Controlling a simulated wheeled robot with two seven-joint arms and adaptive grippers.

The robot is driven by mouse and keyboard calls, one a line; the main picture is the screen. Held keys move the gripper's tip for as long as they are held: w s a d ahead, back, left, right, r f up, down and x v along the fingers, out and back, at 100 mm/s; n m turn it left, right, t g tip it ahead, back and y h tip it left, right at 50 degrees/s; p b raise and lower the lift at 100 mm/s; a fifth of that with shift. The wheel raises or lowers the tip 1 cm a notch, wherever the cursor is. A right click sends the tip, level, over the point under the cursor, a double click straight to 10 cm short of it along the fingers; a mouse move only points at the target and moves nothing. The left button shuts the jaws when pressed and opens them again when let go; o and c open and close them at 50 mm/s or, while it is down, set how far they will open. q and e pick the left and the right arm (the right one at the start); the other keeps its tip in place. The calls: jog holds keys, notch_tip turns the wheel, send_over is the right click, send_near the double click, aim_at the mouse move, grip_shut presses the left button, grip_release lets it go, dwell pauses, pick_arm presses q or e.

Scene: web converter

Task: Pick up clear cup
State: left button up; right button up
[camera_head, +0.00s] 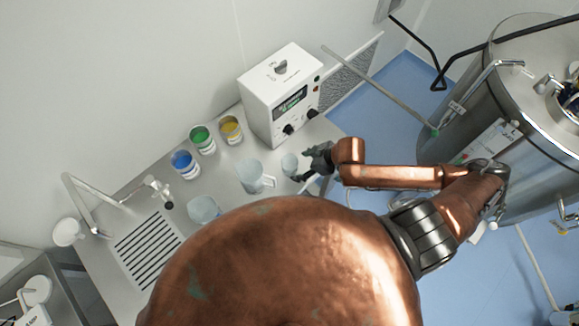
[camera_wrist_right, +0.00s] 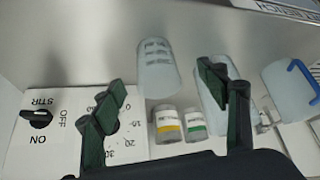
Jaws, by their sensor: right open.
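A small clear cup (camera_head: 289,164) stands on the steel bench, just left of my right gripper (camera_head: 310,164) in the head view. In the right wrist view the cup (camera_wrist_right: 157,70), with printed marks on its side, shows between the two spread fingers of my right gripper (camera_wrist_right: 164,85). The gripper is open and empty; I cannot tell whether a finger touches the cup. A clear jug with a handle (camera_head: 250,176) and another clear vessel (camera_head: 203,210) stand further left on the bench. My left gripper is not in view.
A white stirrer box (camera_head: 280,95) stands behind the cup. Blue (camera_head: 184,164), green (camera_head: 202,139) and yellow (camera_head: 230,130) jars line the back of the bench. A tap and drain grate (camera_head: 146,247) are at left. A large steel tank (camera_head: 470,120) is at right.

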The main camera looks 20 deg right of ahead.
aim_at(290, 165)
jog(key=x, duration=0.5)
jog(key=w+p+x, duration=0.1)
jog(key=x, duration=0.1)
jog(key=shift+w+a, duration=0.15)
jog(key=shift+w, duration=0.05)
jog(key=c, duration=1.2)
jog(key=shift+r, duration=0.1)
